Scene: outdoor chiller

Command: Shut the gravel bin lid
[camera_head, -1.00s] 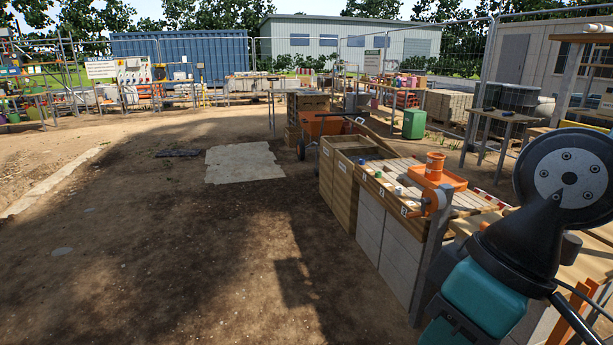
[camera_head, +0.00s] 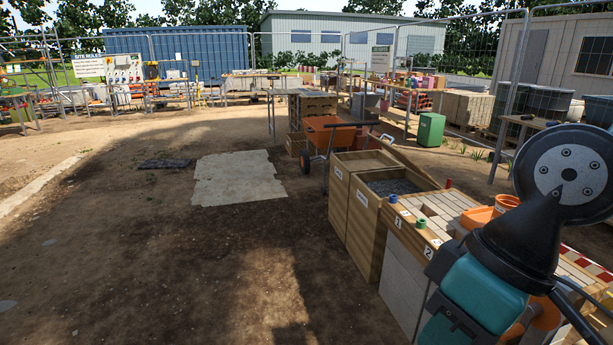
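Two wooden bins stand side by side right of centre in the head view. The nearer bin (camera_head: 369,232) has an open top with dark grey gravel (camera_head: 400,186) showing inside; its front label is too small to read. A wooden board (camera_head: 412,166), which looks like its lid, is raised and tilted along the bin's far right side. The farther bin (camera_head: 338,196) has a light brown top, and I cannot tell whether that is a lid or its contents. My arm fills the right edge, but my gripper's fingers are out of view.
A tiled workbench (camera_head: 452,215) with small coloured pots and an orange container (camera_head: 506,204) adjoins the gravel bin on the right. An orange wheelbarrow (camera_head: 330,136) stands behind the bins. Bare ground with a pale slab (camera_head: 237,178) lies open to the left.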

